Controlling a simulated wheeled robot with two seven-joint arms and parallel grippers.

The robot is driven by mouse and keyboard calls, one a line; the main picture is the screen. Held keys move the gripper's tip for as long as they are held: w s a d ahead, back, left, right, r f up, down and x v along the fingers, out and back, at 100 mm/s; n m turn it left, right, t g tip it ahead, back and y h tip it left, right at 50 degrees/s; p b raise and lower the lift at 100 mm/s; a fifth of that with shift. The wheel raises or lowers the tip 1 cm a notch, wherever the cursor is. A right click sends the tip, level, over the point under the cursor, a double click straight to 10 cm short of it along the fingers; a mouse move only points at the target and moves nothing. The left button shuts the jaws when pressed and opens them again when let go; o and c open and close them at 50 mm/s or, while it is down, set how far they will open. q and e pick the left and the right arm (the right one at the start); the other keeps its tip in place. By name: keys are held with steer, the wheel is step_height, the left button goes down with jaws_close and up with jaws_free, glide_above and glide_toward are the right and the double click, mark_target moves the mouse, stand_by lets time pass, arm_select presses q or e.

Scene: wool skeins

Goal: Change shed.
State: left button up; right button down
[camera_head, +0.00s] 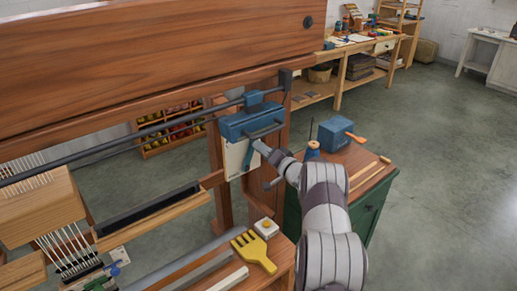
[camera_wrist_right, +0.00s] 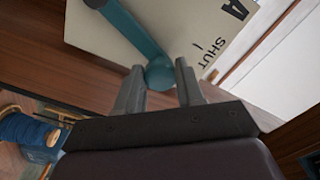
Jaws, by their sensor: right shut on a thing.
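A teal shed lever (camera_head: 247,158) hangs from a blue mechanism (camera_head: 238,124) on the loom's right post. In the right wrist view the lever (camera_wrist_right: 134,27) runs from upper left down to a round knob. My right gripper (camera_wrist_right: 159,76) has its two fingers on either side of this knob and is shut on it. In the head view the right gripper (camera_head: 262,150) is small and partly hidden by its own arm. A pale plate (camera_wrist_right: 200,30) behind the lever carries a black "A" and the word "SHUT". My left gripper is not in view.
A yellow comb-like beater (camera_head: 254,250) lies on the wooden bench at the front. A green cabinet (camera_head: 372,212) with a blue box (camera_head: 335,133) on top stands right of the post. Loom threads (camera_head: 65,248) hang at lower left. Grey floor is open at right.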

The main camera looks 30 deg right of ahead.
steer(key=shift+d+f+m, duration=0.35)
steer(key=shift+d+m, duration=0.25)
steer(key=shift+m, duration=0.1)
steer(key=c, duration=0.7)
jaws_free()
steer(key=shift+w, duration=0.1)
steer(key=s, duration=0.4)
steer(key=s+b, duration=0.1)
steer(key=s, duration=0.3)
steer(key=s+d, duration=0.1)
steer(key=s, duration=0.3)
steer(key=shift+s+b, duration=0.35)
steer(key=shift+b, duration=0.05)
